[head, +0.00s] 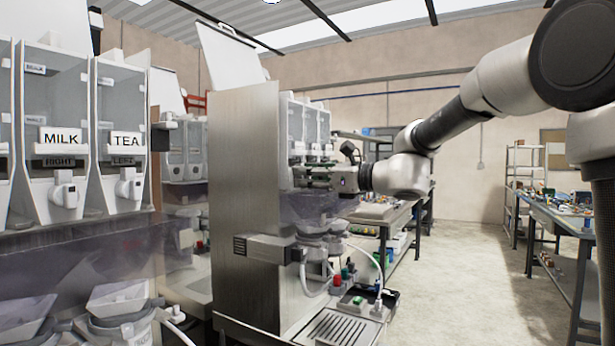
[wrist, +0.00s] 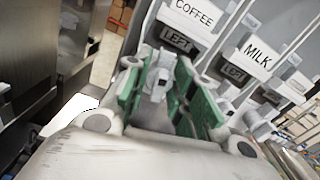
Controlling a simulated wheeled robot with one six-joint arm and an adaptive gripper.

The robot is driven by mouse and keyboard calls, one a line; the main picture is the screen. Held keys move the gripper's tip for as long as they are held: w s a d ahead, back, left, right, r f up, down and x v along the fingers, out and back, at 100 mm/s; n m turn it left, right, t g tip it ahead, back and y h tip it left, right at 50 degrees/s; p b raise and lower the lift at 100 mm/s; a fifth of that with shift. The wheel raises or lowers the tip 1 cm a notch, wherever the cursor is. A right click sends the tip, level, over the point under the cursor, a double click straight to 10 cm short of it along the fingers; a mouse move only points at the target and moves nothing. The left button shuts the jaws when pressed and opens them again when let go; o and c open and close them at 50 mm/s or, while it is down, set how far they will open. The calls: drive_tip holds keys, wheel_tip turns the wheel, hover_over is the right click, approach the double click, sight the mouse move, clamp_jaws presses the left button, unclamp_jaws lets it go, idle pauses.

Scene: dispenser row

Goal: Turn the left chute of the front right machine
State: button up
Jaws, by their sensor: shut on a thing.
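The machine with the tall steel side panel (head: 245,190) stands in the middle of the head view, its canisters facing right. My gripper (head: 318,175) is at the front of these canisters, and the chute there is too small to make out. In the wrist view my gripper (wrist: 165,85) has its green-padded fingers on both sides of a pale chute (wrist: 158,82), shut on it. This chute is below a COFFEE label (wrist: 195,12) with a dark plate reading LEFT. Its lower end is partly hidden by the gripper. A MILK canister (wrist: 258,52) is beside it.
Another machine with MILK (head: 60,138) and TEA (head: 127,141) canisters stands close at the left. Below the held machine are funnels, a hose and a drip tray (head: 335,330). A workbench (head: 565,225) is at the right, with clear floor before it.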

drive_tip(key=shift+n, duration=0.5)
idle(0.3)
drive_tip(key=n, duration=0.4)
drive_tip(key=shift+n, duration=0.4)
drive_tip(key=n, duration=0.5)
drive_tip(key=shift+s+f+n, duration=0.1)
drive_tip(key=shift+n, duration=0.2)
drive_tip(key=n, duration=0.4)
drive_tip(key=shift+a+f, duration=0.1)
drive_tip(key=shift+n, duration=2.4)
drive_tip(key=shift+f, duration=0.1)
drive_tip(key=o, duration=0.7)
